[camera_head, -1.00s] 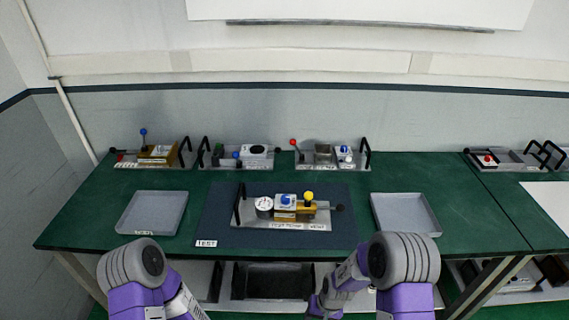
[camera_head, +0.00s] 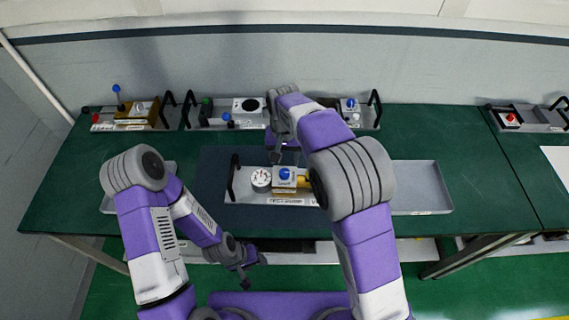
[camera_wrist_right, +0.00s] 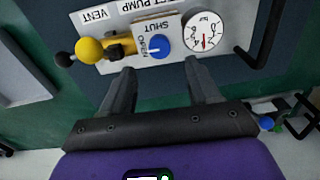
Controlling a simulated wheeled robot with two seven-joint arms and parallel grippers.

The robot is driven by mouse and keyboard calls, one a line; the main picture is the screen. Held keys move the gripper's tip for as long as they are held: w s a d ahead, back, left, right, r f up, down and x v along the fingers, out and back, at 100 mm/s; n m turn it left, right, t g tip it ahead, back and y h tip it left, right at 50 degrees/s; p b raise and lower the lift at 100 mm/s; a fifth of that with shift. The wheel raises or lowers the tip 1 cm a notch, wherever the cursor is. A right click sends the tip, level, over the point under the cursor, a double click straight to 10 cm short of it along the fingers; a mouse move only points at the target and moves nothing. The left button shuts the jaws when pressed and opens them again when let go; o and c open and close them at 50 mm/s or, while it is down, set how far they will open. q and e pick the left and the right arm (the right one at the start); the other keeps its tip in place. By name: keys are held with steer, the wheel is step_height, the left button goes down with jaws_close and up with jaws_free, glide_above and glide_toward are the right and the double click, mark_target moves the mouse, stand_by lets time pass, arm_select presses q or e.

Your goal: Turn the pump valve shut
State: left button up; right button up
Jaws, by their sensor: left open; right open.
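The test pump unit sits on a grey plate (camera_head: 240,196) on the dark mat. Its blue knob (camera_head: 285,174) is on a pale block marked SHUT, with a second label to the left in the right wrist view; the knob (camera_wrist_right: 160,46) shows a pale mark on its left side there. The round gauge (camera_head: 261,178) is beside it. A yellow ball lever (camera_wrist_right: 89,50) stands on the other side, hidden by my arm in the head view. My right gripper (camera_wrist_right: 160,72) is open and empty, its fingers apart below the knob. My left gripper (camera_head: 246,272) is open and empty before the table.
Black handles (camera_head: 232,176) stand up at the plate's end. A grey tray (camera_head: 425,185) lies right of the mat; another is partly behind my left arm. Several similar units, including one with a blue-topped lever (camera_head: 117,92), line the back.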

mark_target(285, 172)
step_height(285, 172, down, 7)
steer(key=shift+f, duration=0.1)
steer(key=shift+c, duration=0.2)
steer(key=c, duration=1)
